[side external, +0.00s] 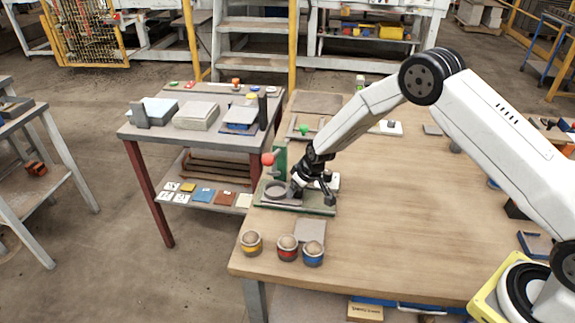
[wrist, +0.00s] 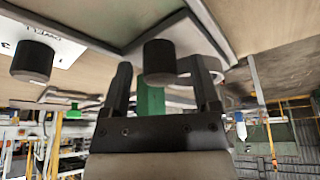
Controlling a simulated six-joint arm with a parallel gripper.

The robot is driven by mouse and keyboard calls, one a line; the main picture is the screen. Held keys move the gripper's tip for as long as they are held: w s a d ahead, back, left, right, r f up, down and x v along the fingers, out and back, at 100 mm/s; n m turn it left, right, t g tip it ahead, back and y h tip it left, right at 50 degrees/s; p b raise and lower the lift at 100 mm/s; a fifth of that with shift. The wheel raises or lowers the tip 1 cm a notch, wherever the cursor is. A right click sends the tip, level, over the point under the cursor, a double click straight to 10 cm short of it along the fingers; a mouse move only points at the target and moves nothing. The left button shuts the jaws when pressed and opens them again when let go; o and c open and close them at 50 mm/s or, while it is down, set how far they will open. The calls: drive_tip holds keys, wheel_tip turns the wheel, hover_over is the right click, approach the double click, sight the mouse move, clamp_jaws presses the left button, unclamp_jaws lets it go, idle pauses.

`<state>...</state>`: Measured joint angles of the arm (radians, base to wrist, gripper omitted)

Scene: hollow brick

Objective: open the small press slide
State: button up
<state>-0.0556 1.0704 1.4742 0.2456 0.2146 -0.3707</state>
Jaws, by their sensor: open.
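The small press stands near the left edge of the wooden table in the side view, with a green base (side external: 325,210), a green upright (side external: 281,160) and a red ball (side external: 268,159). A grey slide with a round dish (side external: 276,191) lies on the base. My gripper (side external: 312,192) is low over the right part of the press, pointing down and partly hiding it. In the wrist view my gripper (wrist: 164,72) is open, and a dark round knob (wrist: 160,58) appears between its fingers. I cannot tell whether either finger touches it.
Three cups with coloured bands, yellow (side external: 251,243), red (side external: 287,248) and blue (side external: 313,254), stand in front of the press. A tray with a green knob (side external: 304,129) lies behind it. The table middle (side external: 420,200) is clear. A second dark knob (wrist: 33,61) shows in the wrist view.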

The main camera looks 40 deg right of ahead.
drive_tip(key=shift+f, duration=0.1)
drive_tip(key=shift+c, duration=0.3)
clamp_jaws()
idle(1.2)
